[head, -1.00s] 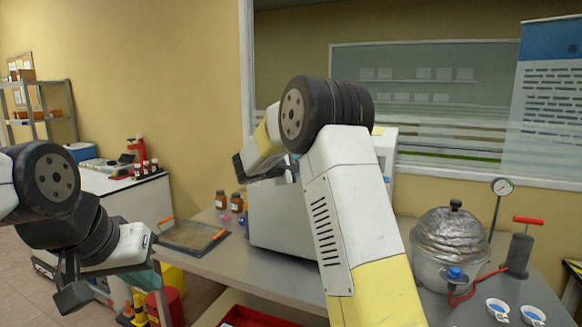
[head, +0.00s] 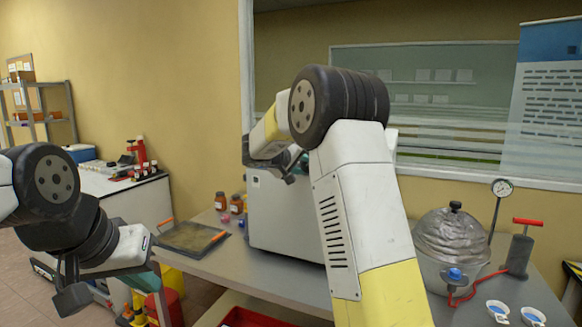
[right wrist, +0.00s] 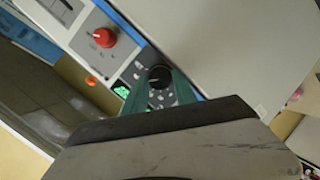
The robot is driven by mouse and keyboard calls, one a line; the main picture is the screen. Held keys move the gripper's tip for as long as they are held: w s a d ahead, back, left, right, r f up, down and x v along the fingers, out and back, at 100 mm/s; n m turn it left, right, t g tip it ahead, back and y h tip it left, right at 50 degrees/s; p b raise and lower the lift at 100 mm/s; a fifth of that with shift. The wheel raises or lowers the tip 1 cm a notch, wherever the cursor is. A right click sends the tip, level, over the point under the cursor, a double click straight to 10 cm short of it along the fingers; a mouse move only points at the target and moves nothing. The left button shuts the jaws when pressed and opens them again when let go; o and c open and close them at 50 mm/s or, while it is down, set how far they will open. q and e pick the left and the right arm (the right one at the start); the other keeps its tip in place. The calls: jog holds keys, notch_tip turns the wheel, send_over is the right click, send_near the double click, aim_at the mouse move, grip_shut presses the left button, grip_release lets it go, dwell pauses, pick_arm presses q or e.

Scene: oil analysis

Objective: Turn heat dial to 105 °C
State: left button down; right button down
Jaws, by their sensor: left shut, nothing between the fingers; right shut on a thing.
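In the right wrist view, a black dial (right wrist: 159,76) sits on the blue-edged front panel of the white machine (right wrist: 215,45). The green fingers of my right gripper (right wrist: 160,88) are on either side of it and shut on it. The dial's marks and the temperature setting cannot be read. In the head view, the machine (head: 285,220) stands on the bench, and my right arm hides much of it; my right gripper (head: 287,167) is partly hidden at its upper part. My left gripper (head: 72,285) is shut and empty at the lower left, away from the machine.
A red knob (right wrist: 104,38) and a small green display (right wrist: 121,90) are near the black dial. On the bench, a dark tray (head: 190,238) and small bottles stand left of the machine. A metal pot (head: 450,245) and a hand pump (head: 520,250) stand to the right.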

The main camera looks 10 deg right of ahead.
jog(key=shift+f+m, duration=0.1)
jog(key=shift+m, duration=0.4)
jog(key=shift+y, duration=0.3)
jog(key=c, duration=1)
grip_release()
jog(key=v, duration=0.8)
